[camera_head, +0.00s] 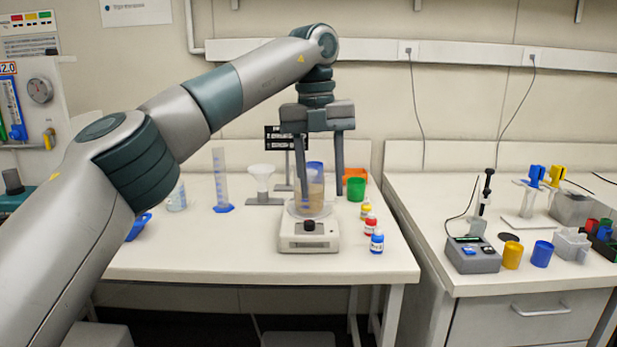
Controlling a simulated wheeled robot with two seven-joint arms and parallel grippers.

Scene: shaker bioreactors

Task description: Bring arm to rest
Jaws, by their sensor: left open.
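My left arm comes in from the lower left, rises to an elbow and bends down over the left bench. My left gripper (321,190) points down with its two fingers apart, one on each side of a clear vessel (312,200) with brownish contents. The vessel stands on a white shaker device (309,240) with a dark knob. I cannot tell whether the fingers touch the vessel. My right gripper is not in view.
Small bottles with yellow, red and blue caps (377,242) stand right of the shaker. The right bench (420,205) holds more equipment.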

